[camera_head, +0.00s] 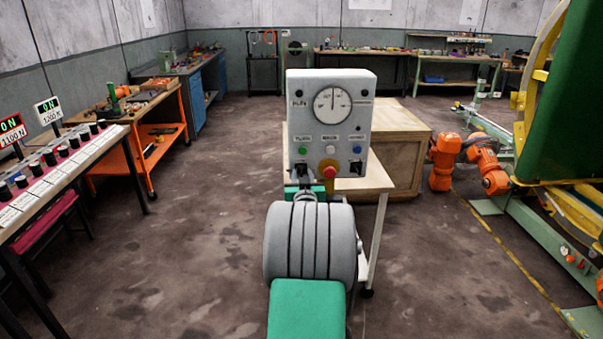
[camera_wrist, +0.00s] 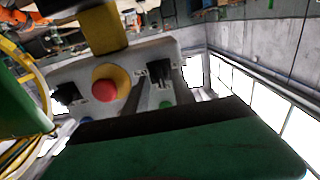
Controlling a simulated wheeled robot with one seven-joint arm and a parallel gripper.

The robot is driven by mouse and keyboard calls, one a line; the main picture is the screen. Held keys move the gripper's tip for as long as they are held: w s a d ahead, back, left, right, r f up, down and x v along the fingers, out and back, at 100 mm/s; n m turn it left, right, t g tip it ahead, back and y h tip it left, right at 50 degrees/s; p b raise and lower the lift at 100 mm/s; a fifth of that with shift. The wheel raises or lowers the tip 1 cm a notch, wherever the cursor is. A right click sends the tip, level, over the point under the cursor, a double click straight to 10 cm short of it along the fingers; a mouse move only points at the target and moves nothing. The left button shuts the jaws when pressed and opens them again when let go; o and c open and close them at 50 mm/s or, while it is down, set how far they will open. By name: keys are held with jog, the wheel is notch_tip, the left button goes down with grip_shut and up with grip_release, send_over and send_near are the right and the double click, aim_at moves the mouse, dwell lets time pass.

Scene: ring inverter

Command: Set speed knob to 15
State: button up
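A light grey control box (camera_head: 302,83) stands straight ahead. Its round white dial (camera_head: 332,103) has a needle pointing about straight up. Lower down are a black knob at left (camera_head: 301,170), a red stop button on yellow (camera_head: 329,170) and a black knob at right (camera_head: 357,167). I cannot read which is the speed knob. In the wrist view the box is upside down, with the red button (camera_wrist: 105,89) between the black knobs (camera_wrist: 68,94) and (camera_wrist: 160,72). My gripper (camera_head: 305,189) is close below the left knob, largely hidden by my arm; its fingers and any contact are unclear.
A wooden crate (camera_head: 400,150) stands behind the box. Orange robot arms (camera_head: 470,160) and a large green machine (camera_head: 565,110) are at right. A table with several knobs and displays (camera_head: 60,165) is at left. The floor between is clear.

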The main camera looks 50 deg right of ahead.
jog(key=shift+w+d, duration=0.4)
grip_shut()
